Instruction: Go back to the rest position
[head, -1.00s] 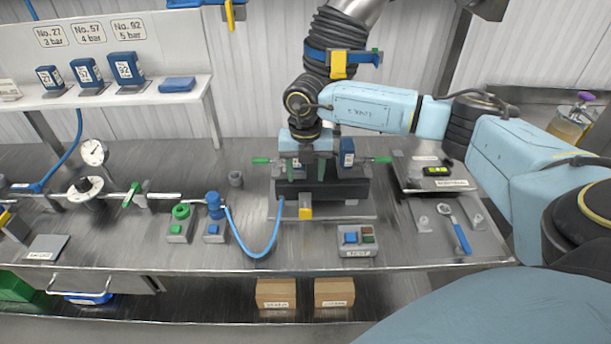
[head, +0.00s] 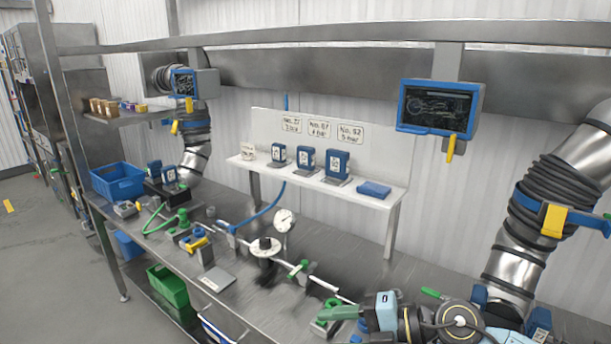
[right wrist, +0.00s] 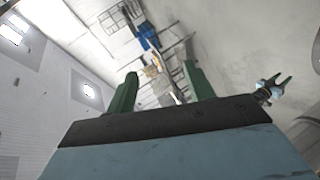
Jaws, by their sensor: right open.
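My right gripper (right wrist: 160,88) is open in the right wrist view. Its two green fingers stand apart with nothing between them. They are seen against a pale background, with a blue and grey structure behind them, too far off to make out. In the head view, part of a light blue arm with a green finger (head: 342,312) shows at the bottom right, above the bench and low in the picture. I take it to be my right one; its fingertips point left.
The steel bench (head: 345,262) carries a pipe with a gauge (head: 284,220) and green-handled valves. A white shelf (head: 300,178) holds several blue blocks. A dark screen (head: 440,107) hangs above. A blue bin (head: 118,182) stands at left, with open floor (head: 45,260) beyond.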

